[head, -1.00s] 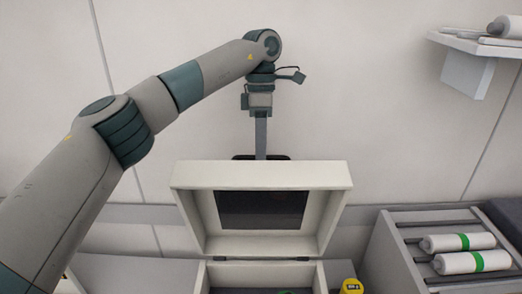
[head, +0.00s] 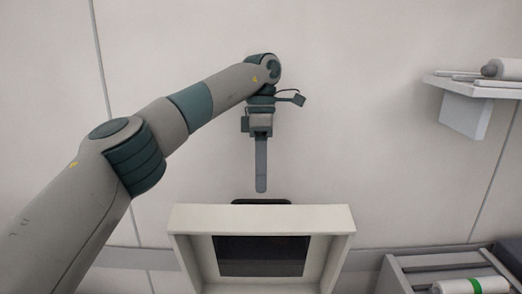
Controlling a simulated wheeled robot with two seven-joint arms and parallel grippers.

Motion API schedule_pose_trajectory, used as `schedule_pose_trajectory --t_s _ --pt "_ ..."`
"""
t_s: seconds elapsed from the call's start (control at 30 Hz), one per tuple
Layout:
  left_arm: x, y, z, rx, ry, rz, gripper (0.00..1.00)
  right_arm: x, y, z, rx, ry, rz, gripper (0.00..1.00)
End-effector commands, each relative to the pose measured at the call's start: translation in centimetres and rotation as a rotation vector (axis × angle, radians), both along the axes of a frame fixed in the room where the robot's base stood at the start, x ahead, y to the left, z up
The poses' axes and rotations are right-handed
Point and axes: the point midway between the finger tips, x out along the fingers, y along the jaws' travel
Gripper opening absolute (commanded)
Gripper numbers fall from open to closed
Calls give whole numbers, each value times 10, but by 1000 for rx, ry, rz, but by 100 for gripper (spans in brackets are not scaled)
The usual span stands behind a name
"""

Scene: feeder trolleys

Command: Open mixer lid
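The mixer lid (head: 185,222) is a cream, box-like cover that stands raised, with its hollow inner side and a dark panel (head: 262,256) facing me. A dark handle (head: 261,202) shows just above the lid's top edge, mostly hidden behind it. The mixer body is below the picture. My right gripper is out of view.
A wall shelf (head: 465,117) with a pale roller-like item on it is at the upper right. A grey trolley rack (head: 394,272) holding a white cylinder with a green band (head: 458,286) is at the lower right. The pale wall behind is bare.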

Motion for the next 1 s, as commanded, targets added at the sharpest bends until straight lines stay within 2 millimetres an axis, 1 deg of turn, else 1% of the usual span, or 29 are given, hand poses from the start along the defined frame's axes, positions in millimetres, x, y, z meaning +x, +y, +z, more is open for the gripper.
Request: schedule_pose_trajectory --t_s 0.03,0.1,0.27,0.4,0.63,1.0 --pt "2 -1 9 2 -5 3 31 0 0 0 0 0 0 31" --pt "4 0 19 3 -2 3 31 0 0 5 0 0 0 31" --pt "9 0 39 2 -2 3 31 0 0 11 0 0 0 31" --pt "13 0 54 3 2 2 31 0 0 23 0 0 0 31" --pt "16 0 64 2 1 1 31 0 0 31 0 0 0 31" --pt "17 0 65 1 1 1 31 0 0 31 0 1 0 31"
